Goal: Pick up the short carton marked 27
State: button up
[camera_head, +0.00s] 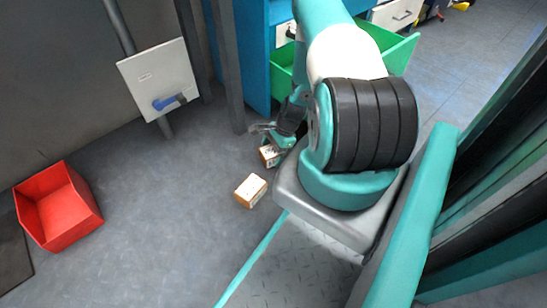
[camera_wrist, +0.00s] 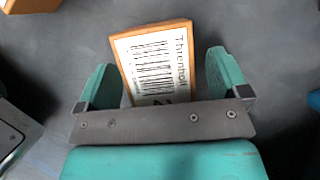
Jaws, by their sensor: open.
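My gripper is open, with a finger on each side and a gap at least on the right. The number on the label is mostly hidden by the gripper's crossbar, so I cannot read it as 27. In the head view this carton (camera_head: 269,156) is on the floor under my gripper (camera_head: 272,139), partly covered by it.
A second carton (camera_head: 250,190) lies on the floor nearby; its edge shows in the wrist view (camera_wrist: 32,5). A red bin (camera_head: 60,205) stands at the left. A green bin (camera_head: 398,55) is behind my arm. A wall box (camera_head: 158,78) hangs beside posts. The floor between is clear.

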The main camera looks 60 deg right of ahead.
jog(key=shift+r, duration=0.1)
jog(key=c, duration=1.2)
